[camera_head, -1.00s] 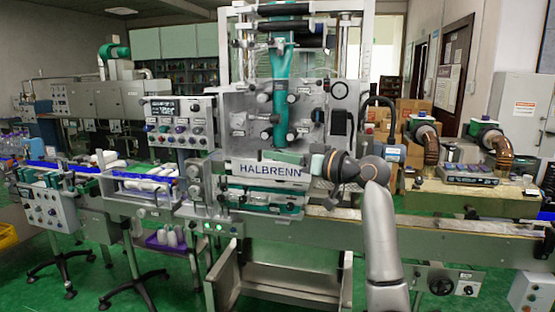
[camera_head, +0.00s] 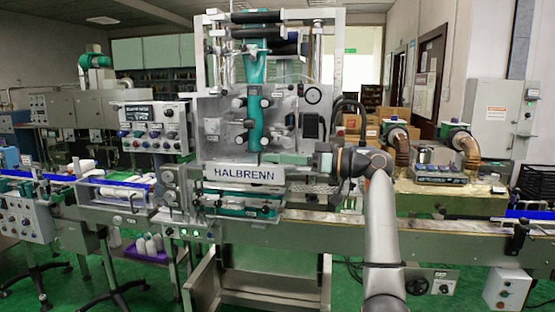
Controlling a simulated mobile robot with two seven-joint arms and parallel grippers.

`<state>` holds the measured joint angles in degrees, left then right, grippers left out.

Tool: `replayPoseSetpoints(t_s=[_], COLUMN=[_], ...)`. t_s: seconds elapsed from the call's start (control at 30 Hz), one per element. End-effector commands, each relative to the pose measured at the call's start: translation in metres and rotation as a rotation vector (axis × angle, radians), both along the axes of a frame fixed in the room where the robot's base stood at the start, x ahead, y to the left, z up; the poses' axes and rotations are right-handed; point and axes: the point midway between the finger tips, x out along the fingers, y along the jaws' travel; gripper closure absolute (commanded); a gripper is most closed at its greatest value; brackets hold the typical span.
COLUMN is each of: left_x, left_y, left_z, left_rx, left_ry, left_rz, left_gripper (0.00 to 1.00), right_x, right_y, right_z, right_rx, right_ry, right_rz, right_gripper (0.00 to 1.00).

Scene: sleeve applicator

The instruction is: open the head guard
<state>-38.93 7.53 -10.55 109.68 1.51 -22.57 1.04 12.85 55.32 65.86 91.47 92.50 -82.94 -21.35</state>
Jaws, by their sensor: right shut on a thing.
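The head of the sleeve applicator stands in the middle of the camera_head view, with a clear plate (camera_head: 284,103) across its front that looks like the head guard; I cannot tell whether it is ajar. Rollers and a green sleeve web (camera_head: 256,115) show behind and around it. My right gripper (camera_head: 309,159) comes in from the right at the plate's lower right, just above and right of the HALBRENN sign (camera_head: 246,174). It is shut at a pale green bar there; the exact grip is too small to make out. My left gripper is out of view.
A control panel (camera_head: 154,127) stands left of the head. A bench (camera_head: 440,187) with two brown ducts stands at the right.

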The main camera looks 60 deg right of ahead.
Motion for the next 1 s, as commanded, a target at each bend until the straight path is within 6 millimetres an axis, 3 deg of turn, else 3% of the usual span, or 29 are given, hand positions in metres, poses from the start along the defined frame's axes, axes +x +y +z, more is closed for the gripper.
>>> replayPoseSetpoints(t_s=[0.13,0.17,0.4,0.77,1.0], left_x=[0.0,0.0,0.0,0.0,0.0], left_y=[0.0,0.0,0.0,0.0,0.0], left_z=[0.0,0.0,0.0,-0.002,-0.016], left_rx=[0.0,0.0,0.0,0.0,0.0], left_ry=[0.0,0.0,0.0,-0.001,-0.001], left_rz=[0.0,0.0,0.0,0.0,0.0], left_gripper=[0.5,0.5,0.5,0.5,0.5], right_x=[0.001,0.001,0.001,-0.005,-0.047], right_y=[0.001,0.001,0.0,-0.001,-0.01], right_z=[-0.002,-0.002,-0.001,-0.001,-0.003], right_rx=[0.0,0.0,0.0,0.0,-0.001], right_ry=[0.007,0.007,0.004,0.001,-0.001], right_rz=[0.002,0.002,0.001,-0.002,-0.003], right_gripper=[1.0,0.67,0.4,0.38,0.38])
